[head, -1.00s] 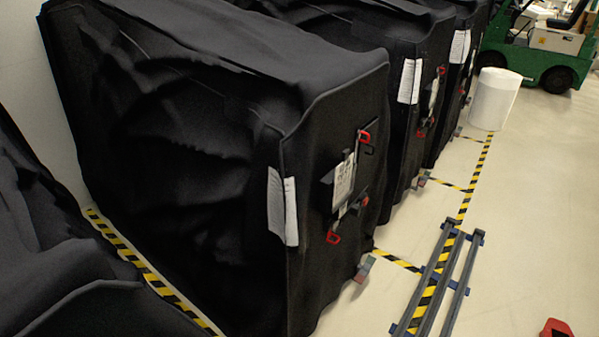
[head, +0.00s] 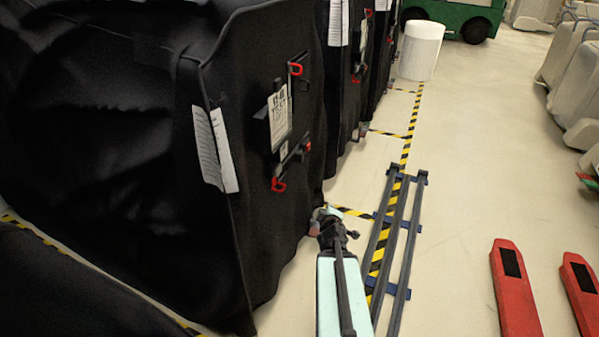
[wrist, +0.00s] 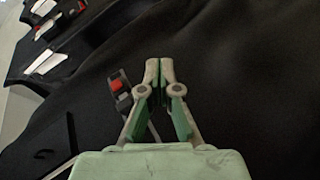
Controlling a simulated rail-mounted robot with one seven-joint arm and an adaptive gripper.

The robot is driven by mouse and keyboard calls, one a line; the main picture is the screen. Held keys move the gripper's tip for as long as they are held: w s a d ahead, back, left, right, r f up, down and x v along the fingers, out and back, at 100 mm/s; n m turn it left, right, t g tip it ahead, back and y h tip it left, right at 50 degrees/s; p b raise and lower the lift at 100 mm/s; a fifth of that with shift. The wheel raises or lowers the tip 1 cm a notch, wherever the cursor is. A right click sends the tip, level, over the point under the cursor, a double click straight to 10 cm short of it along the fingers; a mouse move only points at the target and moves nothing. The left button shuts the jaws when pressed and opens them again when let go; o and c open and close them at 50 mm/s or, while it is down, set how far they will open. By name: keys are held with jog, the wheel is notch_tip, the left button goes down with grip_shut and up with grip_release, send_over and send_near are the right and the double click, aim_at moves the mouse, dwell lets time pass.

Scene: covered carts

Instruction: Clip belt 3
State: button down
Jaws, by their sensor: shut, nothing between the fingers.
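The nearest black-covered cart (head: 110,130) carries belt hardware on its end face. Which belt is number 3 cannot be read. My gripper (head: 328,215) is low beside the cart's front right edge, below the lower red piece. In the wrist view my gripper (wrist: 158,68) is shut and empty in front of black fabric. A dark strap piece with a red button (wrist: 117,85) shows left of its fingers.
White sheets (head: 215,150) and a label (head: 279,118) are on the cover. More covered carts (head: 345,70) stand behind. Dark floor rails (head: 394,240) lie to the right.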

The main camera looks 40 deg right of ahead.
jog(key=w+a+r+n+t+y, duration=0.1)
jog(key=w+a+r+n+t, duration=0.1)
jog(key=w+r+n+t, duration=0.4)
jog(key=n+t+y, duration=0.1)
jog(key=n+y, duration=0.2)
jog(key=n, duration=0.1)
send_near(296, 158)
jog(key=w+a, duration=0.2)
jog(key=w, duration=0.2)
jog(key=shift+w+d+f, duration=0.1)
jog(key=shift+w+d, duration=0.25)
jog(key=shift+d, duration=0.25)
jog(key=shift+w+d+f, duration=0.1)
jog(key=shift+w+d, duration=0.25)
jog(key=shift+d, duration=0.3)
jog(key=shift+w+d, duration=0.25)
jog(key=shift+d, duration=0.4)
